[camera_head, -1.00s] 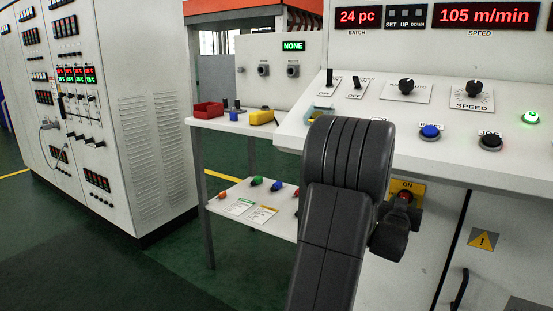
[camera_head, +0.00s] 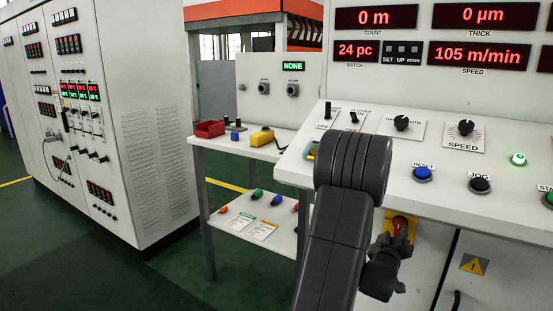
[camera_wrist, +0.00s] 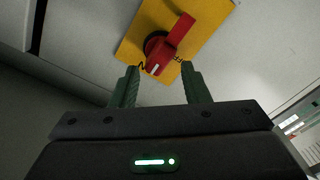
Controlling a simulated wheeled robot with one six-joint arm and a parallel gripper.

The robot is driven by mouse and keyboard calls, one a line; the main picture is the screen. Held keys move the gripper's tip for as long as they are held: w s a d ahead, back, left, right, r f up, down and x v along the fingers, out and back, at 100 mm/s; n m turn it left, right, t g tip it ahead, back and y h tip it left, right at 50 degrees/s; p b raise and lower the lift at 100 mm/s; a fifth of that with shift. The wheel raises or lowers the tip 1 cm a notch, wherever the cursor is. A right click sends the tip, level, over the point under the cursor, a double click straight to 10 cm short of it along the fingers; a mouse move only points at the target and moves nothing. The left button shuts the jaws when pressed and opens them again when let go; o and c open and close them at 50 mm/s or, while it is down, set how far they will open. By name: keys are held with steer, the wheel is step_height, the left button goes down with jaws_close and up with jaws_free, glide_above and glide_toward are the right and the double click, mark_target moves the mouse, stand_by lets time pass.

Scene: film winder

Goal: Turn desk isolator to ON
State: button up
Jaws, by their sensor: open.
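The desk isolator is a red rotary handle (camera_wrist: 168,46) on a yellow plate (camera_wrist: 139,43), close up in the wrist view. Its bar slants from upper right to lower left, with a white mark at the lower end. Partial lettering shows on both sides of that end; I cannot tell the setting for sure. My gripper (camera_wrist: 160,80) is open, with a green finger on either side below the handle's marked end and nothing held. In the head view the red handle (camera_head: 400,224) shows above my gripper (camera_head: 385,262), partly covered by it.
The sloped desk (camera_head: 460,197) overhangs the isolator, with a blue reset button (camera_head: 422,173) and black jog button (camera_head: 480,184). A yellow warning sign (camera_head: 473,264) is to the right. A side table (camera_head: 205,141) with small parts stands left. Green floor between cabinets is clear.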

steer(key=v, duration=0.9)
steer(key=shift+s, duration=0.2)
steer(key=shift+a, duration=0.1)
